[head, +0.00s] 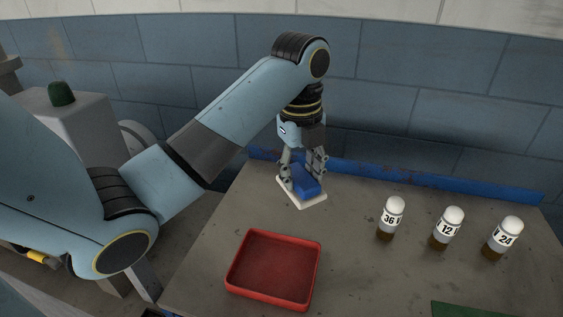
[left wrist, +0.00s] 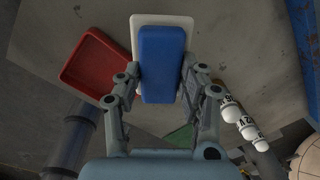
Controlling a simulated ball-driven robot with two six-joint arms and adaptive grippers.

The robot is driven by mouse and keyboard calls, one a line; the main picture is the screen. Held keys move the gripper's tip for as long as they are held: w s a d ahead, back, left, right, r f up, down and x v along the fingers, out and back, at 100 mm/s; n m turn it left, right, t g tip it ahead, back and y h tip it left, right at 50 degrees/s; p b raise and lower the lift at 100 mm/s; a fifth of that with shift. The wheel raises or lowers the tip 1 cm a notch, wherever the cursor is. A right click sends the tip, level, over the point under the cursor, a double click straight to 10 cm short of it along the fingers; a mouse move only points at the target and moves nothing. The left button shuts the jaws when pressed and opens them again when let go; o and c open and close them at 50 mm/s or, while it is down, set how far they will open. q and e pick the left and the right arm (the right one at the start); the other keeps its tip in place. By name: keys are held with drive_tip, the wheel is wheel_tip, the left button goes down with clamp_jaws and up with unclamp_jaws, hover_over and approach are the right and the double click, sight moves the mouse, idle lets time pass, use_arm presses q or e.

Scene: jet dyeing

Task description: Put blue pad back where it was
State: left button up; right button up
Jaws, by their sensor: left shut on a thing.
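The blue pad (head: 306,182) is a small block at the back left of the table, over a white flat plate (head: 316,202). My left gripper (head: 303,172) points down and is shut on the pad, its fingers on the pad's two sides. In the left wrist view the pad (left wrist: 162,64) lies between the fingertips, with the white plate (left wrist: 178,19) showing behind its far end and edges. I cannot tell whether the pad touches the plate. My right gripper is not in view.
A red tray (head: 274,296) stands empty at the front left. Three white-capped bottles, marked 36 (head: 390,217), 12 (head: 447,228) and 24 (head: 503,238), stand at the right. A green mat (head: 470,309) shows at the front edge. A blue rail (head: 420,180) runs along the back.

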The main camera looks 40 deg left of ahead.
use_arm(q)
drive_tip(key=shift+s+a+r, duration=0.2)
drive_tip(key=shift+s+r, duration=0.1)
drive_tip(key=shift+r, duration=0.25)
drive_tip(key=shift+a+f+g, duration=0.2)
drive_tip(key=shift+a+g, duration=0.1)
drive_tip(key=shift+w+a+f+b, duration=0.4)
drive_tip(key=shift+a+f+b, duration=0.3)
drive_tip(key=shift+b, duration=0.15)
drive_tip(key=w+a+f, duration=0.1)
drive_tip(key=a, duration=0.1)
drive_tip(key=w+a+f, duration=0.2)
drive_tip(key=a, duration=0.1)
drive_tip(key=w+a+f, duration=0.2)
drive_tip(key=a, duration=0.1)
wheel_tip(320, 180, down, 4)
drive_tip(key=shift+f, duration=0.1)
drive_tip(key=o, duration=1.1)
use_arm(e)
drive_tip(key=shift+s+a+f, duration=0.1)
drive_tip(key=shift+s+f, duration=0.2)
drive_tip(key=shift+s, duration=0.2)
use_arm(q)
wheel_tip(320, 180, up, 12)
drive_tip(key=shift+r, duration=0.1)
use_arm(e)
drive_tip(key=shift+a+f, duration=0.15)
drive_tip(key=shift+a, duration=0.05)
